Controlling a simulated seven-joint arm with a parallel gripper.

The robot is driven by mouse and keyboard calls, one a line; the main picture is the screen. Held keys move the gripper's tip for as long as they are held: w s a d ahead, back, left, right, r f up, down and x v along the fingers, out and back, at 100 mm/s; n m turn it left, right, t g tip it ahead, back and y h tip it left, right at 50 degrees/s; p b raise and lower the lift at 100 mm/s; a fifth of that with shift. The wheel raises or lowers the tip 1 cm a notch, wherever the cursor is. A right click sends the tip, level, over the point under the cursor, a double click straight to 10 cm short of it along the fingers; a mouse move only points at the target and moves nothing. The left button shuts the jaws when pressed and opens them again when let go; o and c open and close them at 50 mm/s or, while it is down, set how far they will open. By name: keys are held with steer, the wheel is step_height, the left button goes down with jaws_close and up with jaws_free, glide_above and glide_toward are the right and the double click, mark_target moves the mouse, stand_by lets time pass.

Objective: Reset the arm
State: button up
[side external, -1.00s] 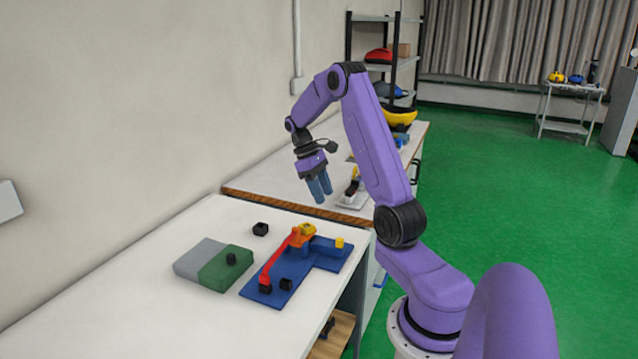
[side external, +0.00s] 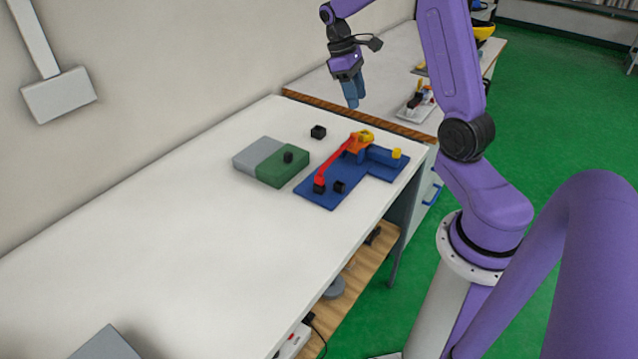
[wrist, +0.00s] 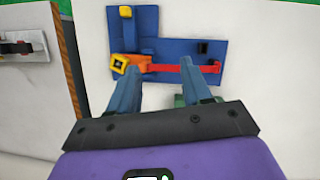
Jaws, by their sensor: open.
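My gripper (side external: 355,92) is in the air above the far end of the white table (side external: 170,215), with its blue fingers pointing down. In the wrist view my gripper (wrist: 165,88) is open, its two fingers apart with nothing between them. Beneath and beyond the fingers lies a blue drop-tower board (side external: 326,196) with an orange-yellow piece (side external: 361,138), a red sloping arm (side external: 335,162) and a small yellow block (side external: 397,153). The board also shows in the wrist view (wrist: 180,45).
A grey and green block (side external: 262,150) carries a small black cube (side external: 288,157). Another black cube (side external: 318,132) lies loose behind it, and one (side external: 339,186) is on the board. A second bench (side external: 390,75) stands beyond. The near tabletop is mostly clear.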

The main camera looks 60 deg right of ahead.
steer(key=s+a+r+n+t, duration=0.1)
steer(key=s+a+n, duration=0.2)
steer(key=a, duration=0.7)
steer(key=s+a+r+n+t, duration=0.15)
steer(key=s+a, duration=0.25)
steer(key=a, duration=0.7)
steer(key=s+a+n, duration=0.3)
steer(key=s, duration=0.5)
steer(key=s+a+f+n+t+y, duration=0.1)
steer(key=s+a+n, duration=0.2)
steer(key=s, duration=0.5)
steer(key=shift+s+a+f, duration=0.25)
